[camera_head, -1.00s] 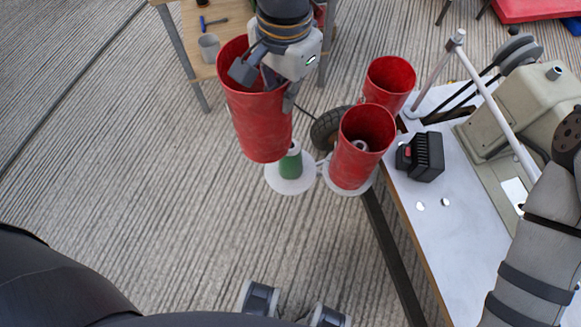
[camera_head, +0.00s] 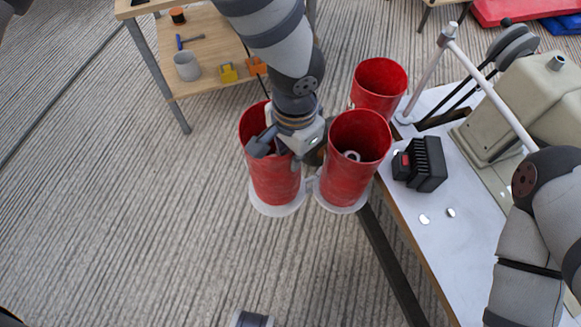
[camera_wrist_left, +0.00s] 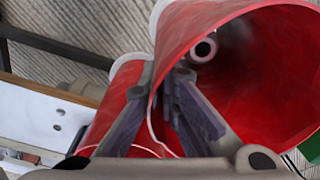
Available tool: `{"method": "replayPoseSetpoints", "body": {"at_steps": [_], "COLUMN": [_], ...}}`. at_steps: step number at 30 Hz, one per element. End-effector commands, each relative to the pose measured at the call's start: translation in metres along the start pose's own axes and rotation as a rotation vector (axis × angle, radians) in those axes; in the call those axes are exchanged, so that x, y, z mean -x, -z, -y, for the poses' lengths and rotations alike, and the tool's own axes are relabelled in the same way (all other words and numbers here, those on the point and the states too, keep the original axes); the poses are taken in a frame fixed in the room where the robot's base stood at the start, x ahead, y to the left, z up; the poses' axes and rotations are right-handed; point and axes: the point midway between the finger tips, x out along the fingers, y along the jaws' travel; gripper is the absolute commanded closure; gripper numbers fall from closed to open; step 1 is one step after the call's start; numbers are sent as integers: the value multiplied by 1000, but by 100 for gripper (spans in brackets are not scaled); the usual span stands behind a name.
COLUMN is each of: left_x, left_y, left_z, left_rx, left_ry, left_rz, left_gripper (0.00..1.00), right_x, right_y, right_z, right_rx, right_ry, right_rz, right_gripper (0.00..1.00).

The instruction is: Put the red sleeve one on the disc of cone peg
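The red sleeve (camera_head: 274,183) stands about upright on the left white disc (camera_head: 277,209) in the head view. The sleeve hides the green cone peg there. In the left wrist view the sleeve (camera_wrist_left: 265,85) fills the right side, with a pale round peg top (camera_wrist_left: 203,48) inside it. My left gripper (camera_head: 280,150) is at the sleeve's rim. In the wrist view its fingers (camera_wrist_left: 165,78) straddle the rim wall, with a gap between them, so it looks open. My right gripper is out of view.
A second red sleeve (camera_head: 350,180) stands close on the right around another peg. A third red container (camera_head: 379,85) is behind it. The white table (camera_head: 455,240) with a black block (camera_head: 425,163) lies right. A wooden table (camera_head: 215,55) stands back left. The floor at front left is clear.

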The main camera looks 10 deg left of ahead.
Motion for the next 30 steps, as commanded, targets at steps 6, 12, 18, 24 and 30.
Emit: {"method": "replayPoseSetpoints", "body": {"at_steps": [6,12,18,24,30], "left_x": [-32,-31,-33,-33,-18], "left_y": [0,0,0,-1,1], "left_z": [-1,0,0,0,0], "left_rx": [-1,0,0,0,1], "left_ry": [0,1,1,1,2], "left_rz": [1,1,1,1,-3], "left_gripper": [100,100,75,75,75], "right_x": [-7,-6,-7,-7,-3], "right_y": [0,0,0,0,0], "right_z": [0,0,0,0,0], "right_rx": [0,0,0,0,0], "right_ry": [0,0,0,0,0], "right_rz": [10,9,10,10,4], "right_gripper": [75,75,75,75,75]}}
